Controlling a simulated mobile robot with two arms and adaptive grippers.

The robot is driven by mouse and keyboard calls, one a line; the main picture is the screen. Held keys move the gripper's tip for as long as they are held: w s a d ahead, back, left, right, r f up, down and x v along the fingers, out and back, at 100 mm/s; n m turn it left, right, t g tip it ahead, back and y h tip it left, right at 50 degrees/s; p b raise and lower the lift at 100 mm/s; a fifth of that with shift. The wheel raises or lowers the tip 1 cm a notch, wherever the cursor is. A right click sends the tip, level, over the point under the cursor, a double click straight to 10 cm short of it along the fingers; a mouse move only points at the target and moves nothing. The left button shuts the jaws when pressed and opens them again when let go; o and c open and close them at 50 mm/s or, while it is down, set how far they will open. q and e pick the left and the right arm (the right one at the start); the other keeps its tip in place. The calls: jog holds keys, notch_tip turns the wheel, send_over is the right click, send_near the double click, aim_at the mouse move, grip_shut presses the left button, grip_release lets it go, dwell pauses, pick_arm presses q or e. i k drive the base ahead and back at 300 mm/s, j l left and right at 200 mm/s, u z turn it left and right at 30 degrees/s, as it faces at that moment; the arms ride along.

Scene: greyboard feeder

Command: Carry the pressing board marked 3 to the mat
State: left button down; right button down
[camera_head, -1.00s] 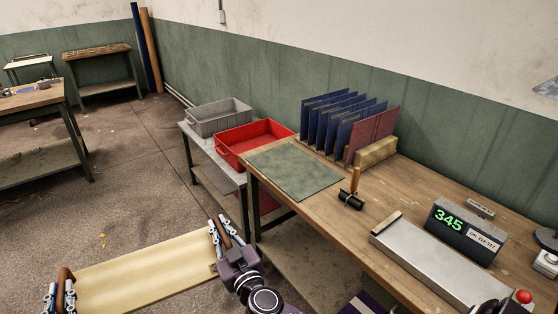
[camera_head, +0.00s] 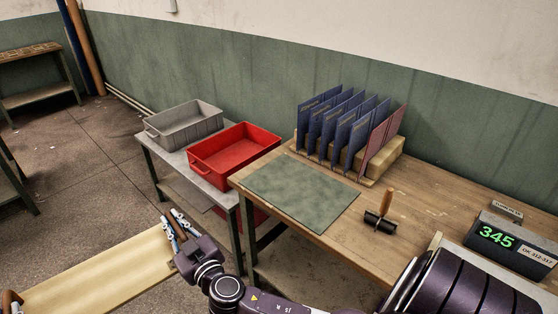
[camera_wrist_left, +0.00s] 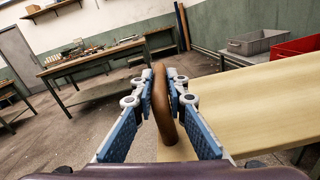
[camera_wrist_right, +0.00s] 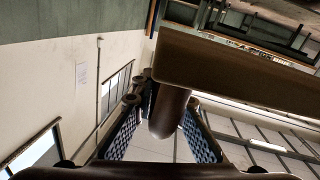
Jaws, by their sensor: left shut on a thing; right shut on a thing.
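The pressing board (camera_head: 95,272) is a long pale wooden board with a brown handle at each end. It is held off the floor at the lower left of the head view, beside the bench. My right gripper (camera_head: 177,222) is shut on its near-bench handle, which also shows in the right wrist view (camera_wrist_right: 170,112). My left gripper (camera_wrist_left: 165,80) is shut on the other handle (camera_wrist_left: 162,105); in the head view that end is cut by the frame. No number 3 shows on the board. The green mat (camera_head: 300,192) lies bare on the bench's left end, apart from the board.
A wooden rack (camera_head: 385,160) with several blue boards and a reddish one stands behind the mat. A roller (camera_head: 380,222) lies right of it. A red bin (camera_head: 235,155) and grey bin (camera_head: 185,125) sit on a side table. A display reading 345 (camera_head: 497,237) stands at right.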

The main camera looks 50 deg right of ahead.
aim_at(298, 189)
jog(key=i, duration=1)
jog(key=i+j+z, duration=0.15)
jog(key=i+z, duration=0.3)
jog(key=i, duration=0.25)
jog(key=z, duration=2.3)
